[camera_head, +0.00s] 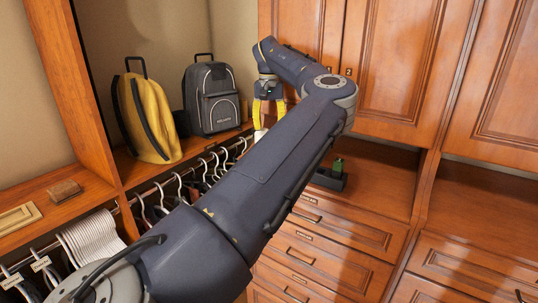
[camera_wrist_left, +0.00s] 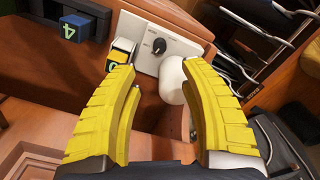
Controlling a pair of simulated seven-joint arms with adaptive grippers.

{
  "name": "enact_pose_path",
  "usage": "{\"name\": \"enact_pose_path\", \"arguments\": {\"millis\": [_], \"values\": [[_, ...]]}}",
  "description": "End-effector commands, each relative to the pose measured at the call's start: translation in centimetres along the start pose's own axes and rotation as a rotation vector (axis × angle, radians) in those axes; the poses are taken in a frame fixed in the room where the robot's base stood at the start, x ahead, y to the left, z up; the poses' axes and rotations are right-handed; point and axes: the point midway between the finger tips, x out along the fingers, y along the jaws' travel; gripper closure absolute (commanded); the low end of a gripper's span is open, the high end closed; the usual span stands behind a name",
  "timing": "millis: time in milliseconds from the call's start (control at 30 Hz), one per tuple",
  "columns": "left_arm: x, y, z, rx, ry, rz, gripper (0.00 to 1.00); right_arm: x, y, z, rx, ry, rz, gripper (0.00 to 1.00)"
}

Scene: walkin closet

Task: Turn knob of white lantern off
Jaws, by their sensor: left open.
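The white lantern shows in the left wrist view as a pale flat panel (camera_wrist_left: 178,47) with a small black knob (camera_wrist_left: 158,46) and faint marks around it. A rounded white part (camera_wrist_left: 172,84) sits beside the panel; I cannot tell how it joins. The knob's setting is too small to read. My left gripper (camera_wrist_left: 161,76) is open, its yellow fingers on either side of the knob and white part in that view, with no clear contact. In the head view the left gripper (camera_head: 268,108) points down at the shelf, and a whitish piece (camera_head: 259,135) shows just below it. My right gripper is out of view.
A letter block (camera_wrist_left: 121,56) and a blue-green block (camera_wrist_left: 76,27) stand near the panel. Yellow (camera_head: 147,117) and grey (camera_head: 211,98) backpacks stand on the shelf at left. Hangers (camera_head: 178,187) hang below. A black tray (camera_head: 327,180) sits on the counter at right.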

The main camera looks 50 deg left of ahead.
Motion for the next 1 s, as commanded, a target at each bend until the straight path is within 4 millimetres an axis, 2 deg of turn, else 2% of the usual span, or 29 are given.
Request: {"name": "enact_pose_path", "arguments": {"millis": [200,500,733,1000], "values": [[4.1,0.0,0.0,-0.002,-0.002,-0.001,0.56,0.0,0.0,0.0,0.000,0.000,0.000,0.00],[8.6,0.0,0.0,-0.002,0.000,-0.001,0.56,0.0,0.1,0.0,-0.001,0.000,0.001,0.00],[10.5,0.0,0.0,-0.001,0.001,-0.001,0.56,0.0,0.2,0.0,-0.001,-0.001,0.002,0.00],[11.1,0.0,0.0,-0.001,0.001,0.001,0.56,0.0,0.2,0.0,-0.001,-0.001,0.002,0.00]]}}
